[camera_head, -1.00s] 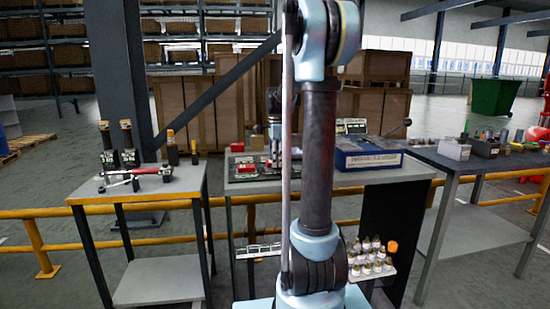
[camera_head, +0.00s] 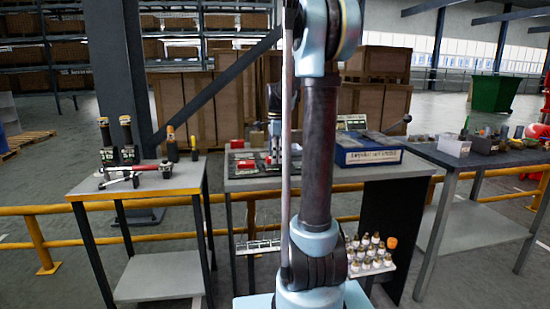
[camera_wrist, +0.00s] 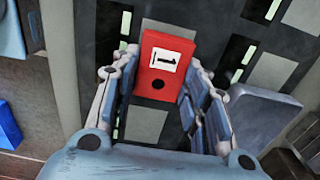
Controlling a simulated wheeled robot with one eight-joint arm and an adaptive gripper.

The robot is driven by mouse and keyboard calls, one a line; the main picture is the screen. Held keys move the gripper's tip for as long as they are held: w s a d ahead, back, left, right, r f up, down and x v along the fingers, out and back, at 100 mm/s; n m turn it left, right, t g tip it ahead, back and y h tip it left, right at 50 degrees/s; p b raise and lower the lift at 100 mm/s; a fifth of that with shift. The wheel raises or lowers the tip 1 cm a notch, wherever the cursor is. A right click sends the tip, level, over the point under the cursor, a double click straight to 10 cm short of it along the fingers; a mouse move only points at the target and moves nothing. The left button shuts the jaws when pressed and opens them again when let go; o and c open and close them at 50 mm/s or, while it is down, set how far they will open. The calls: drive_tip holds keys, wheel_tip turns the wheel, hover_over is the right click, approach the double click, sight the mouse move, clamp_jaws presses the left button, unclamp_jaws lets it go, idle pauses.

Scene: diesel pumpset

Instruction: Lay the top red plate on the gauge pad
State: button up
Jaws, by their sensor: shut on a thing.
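In the wrist view a red plate (camera_wrist: 161,62), with a white label reading 1 and a dark round hole, sits between the fingers of my gripper (camera_wrist: 157,76). The gripper is shut on it. Below the plate is a dark board (camera_wrist: 218,30) with black and grey rectangles and pale green strips. I cannot tell which patch is the gauge pad. In the head view my arm hides much of the middle table (camera_head: 350,175), and the held plate cannot be made out clearly.
A blue box (camera_head: 368,150) stands to the right on the middle table. Small red items (camera_head: 237,144) lie at its left. A left table (camera_head: 150,182) holds tools, and a right table (camera_head: 480,158) holds bins and parts. A yellow rail (camera_head: 60,211) runs past the tables.

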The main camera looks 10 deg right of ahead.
drive_tip(key=shift+f, duration=0.7)
drive_tip(key=o, duration=1.5)
wheel_tip(320, 180, up, 12)
drive_tip(key=shift+f, duration=0.1)
drive_tip(key=shift+r, duration=3.05)
